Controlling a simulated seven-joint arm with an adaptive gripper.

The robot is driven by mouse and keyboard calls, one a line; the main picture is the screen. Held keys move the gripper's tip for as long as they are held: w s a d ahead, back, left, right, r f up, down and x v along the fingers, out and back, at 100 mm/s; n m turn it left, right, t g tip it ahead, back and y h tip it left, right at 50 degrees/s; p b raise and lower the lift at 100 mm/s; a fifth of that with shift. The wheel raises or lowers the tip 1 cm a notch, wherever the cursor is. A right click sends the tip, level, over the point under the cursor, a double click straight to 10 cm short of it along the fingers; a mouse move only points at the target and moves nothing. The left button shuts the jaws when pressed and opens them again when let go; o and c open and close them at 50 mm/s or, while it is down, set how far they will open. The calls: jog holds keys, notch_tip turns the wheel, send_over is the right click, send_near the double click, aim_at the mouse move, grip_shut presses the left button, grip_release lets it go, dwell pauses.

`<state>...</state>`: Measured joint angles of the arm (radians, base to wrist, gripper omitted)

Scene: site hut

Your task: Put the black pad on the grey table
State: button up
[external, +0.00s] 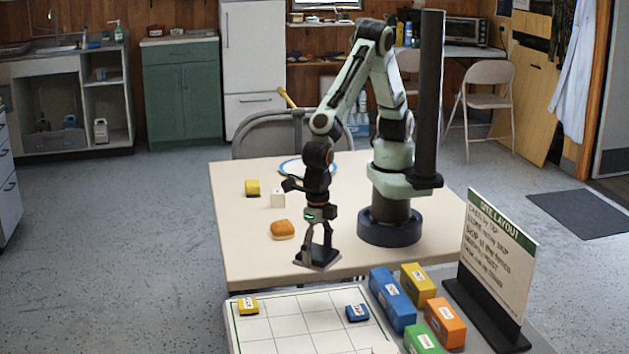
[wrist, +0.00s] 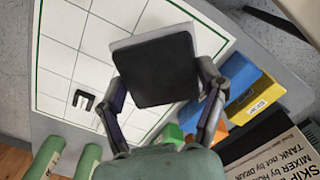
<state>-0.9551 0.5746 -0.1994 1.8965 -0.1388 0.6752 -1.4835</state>
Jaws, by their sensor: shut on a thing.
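The black pad (external: 319,259) is a flat dark slab with a lighter edge. My gripper (external: 316,246) points down and is shut on it, near the front edge of the beige table. In the wrist view the pad (wrist: 158,70) lies between my two fingers, tilted in the picture, and covers part of the gridded board behind it. The grey table (external: 541,343) stands in front of the beige table and is partly cut off by the frame.
The grey table carries a white gridded board (external: 290,324) with a yellow block (external: 248,306) and a blue block (external: 357,313). Several coloured blocks and an upright sign (external: 497,262) stand on its right. The beige table (external: 245,230) holds small objects, including an orange-brown one (external: 282,229).

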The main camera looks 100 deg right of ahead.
send_over(297, 324)
notch_tip(297, 324, down, 7)
jog(key=shift+f, duration=0.1)
jog(key=shift+a+f, duration=0.1)
jog(key=shift+f, duration=1.45)
jog(key=shift+f, duration=0.1)
jog(key=o, duration=1.2)
notch_tip(297, 324, up, 12)
jog(key=shift+r, duration=0.2)
